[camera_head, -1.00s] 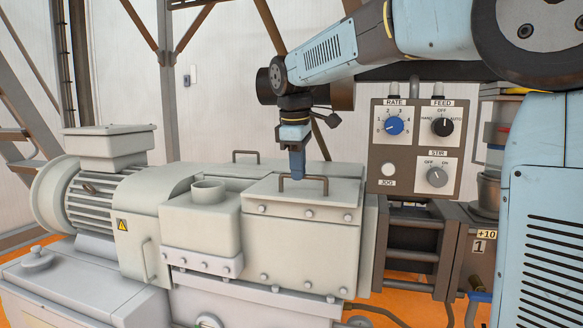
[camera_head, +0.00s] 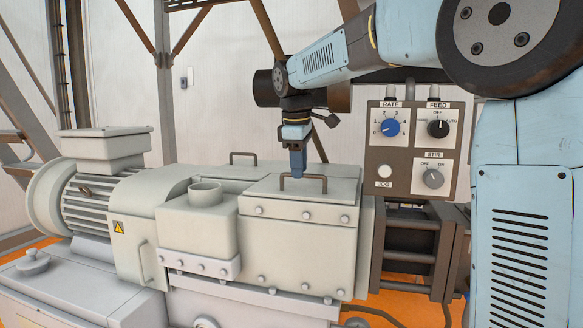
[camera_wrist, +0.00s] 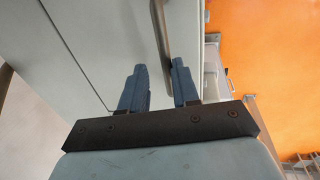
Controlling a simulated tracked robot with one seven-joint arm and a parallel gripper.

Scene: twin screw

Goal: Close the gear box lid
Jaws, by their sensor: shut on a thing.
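The gear box (camera_head: 300,245) is a pale grey housing in the middle of the head view. Its lid (camera_head: 335,187) lies on top and looks flat on the housing; I see no clear gap along its front edge. A dark bar handle (camera_head: 318,178) stands on the lid. My gripper (camera_head: 298,174) points down from above and is shut on the handle. In the wrist view the two blue fingers (camera_wrist: 160,85) stand on either side of the handle bar (camera_wrist: 161,30), with the pale lid surface beyond. The exact finger contact is partly hidden.
A second handle (camera_head: 243,155) stands on a cover behind. A round spout (camera_head: 205,194) and a motor (camera_head: 90,195) are to the left. A control panel (camera_head: 412,150) with knobs stands close on the right. Orange floor (camera_wrist: 265,60) shows beyond the housing.

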